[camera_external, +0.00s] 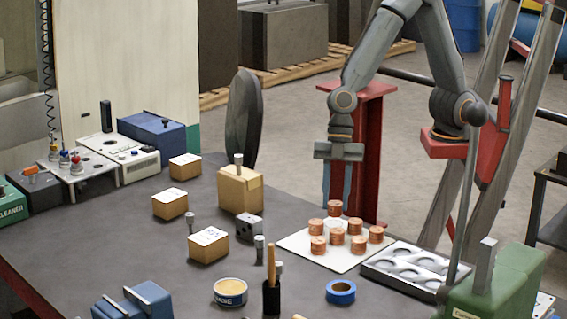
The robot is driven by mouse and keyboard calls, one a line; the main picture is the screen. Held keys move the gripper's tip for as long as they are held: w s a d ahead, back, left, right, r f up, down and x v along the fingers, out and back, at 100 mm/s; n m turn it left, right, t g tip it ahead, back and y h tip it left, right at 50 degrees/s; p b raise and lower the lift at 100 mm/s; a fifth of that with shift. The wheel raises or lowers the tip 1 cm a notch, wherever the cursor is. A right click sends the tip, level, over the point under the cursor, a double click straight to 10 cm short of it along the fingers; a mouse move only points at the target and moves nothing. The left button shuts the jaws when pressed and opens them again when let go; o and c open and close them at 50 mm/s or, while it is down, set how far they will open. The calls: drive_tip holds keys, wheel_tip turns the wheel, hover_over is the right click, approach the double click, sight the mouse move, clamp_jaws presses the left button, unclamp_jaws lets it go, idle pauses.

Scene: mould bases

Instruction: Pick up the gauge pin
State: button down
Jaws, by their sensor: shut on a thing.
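My gripper (337,200) points down over the far part of a white sheet. Its fingertips are at a copper cylinder (334,208), which appears held slightly above the sheet. Small grey steel pins that could be the gauge pin stand apart from my gripper: one on a tan block (240,190), its pin (239,160) upright; one behind another box (190,216); and one upright on the bench (259,244). Which one is the gauge pin I cannot tell.
Several copper cylinders (337,237) stand on the white sheet (295,242). A grey tray with round wells (378,268) lies to its right. Blue tape (340,291), a tin (230,292) and a green block (500,290) occupy the front. A red post (370,160) stands behind my gripper.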

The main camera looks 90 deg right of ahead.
sight(335, 209)
drive_tip(key=shift+f, duration=1.7)
drive_tip(key=shift+f, duration=0.1)
drive_tip(key=c, duration=1.6)
unclamp_jaws()
